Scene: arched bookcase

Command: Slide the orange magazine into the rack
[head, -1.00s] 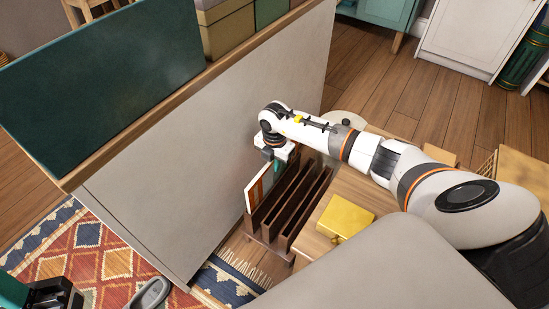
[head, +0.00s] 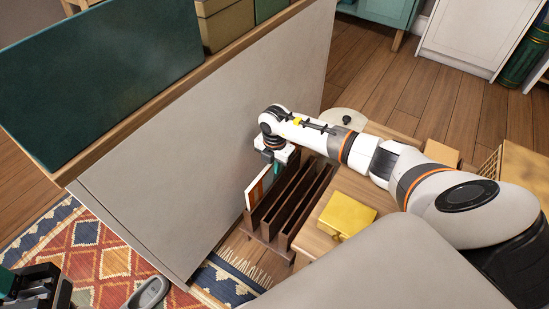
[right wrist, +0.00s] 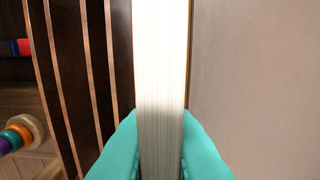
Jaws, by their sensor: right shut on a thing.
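In the right wrist view, the teal fingers of the right gripper (right wrist: 160,150) press both sides of the white page block of the magazine (right wrist: 160,65). The rack's slats (right wrist: 88,80) run alongside to the left. The magazine's lower edge is hidden, so its depth in the slot cannot be told. My left gripper (head: 35,290) is partly visible at the lower left.
The tall grey panel (head: 190,165) stands close beside the magazine. A yellow box (head: 345,214) sits on a wooden surface right of the rack. A patterned rug (head: 95,255) covers the lower left floor. Colored rings (right wrist: 20,135) show left of the rack in the right wrist view.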

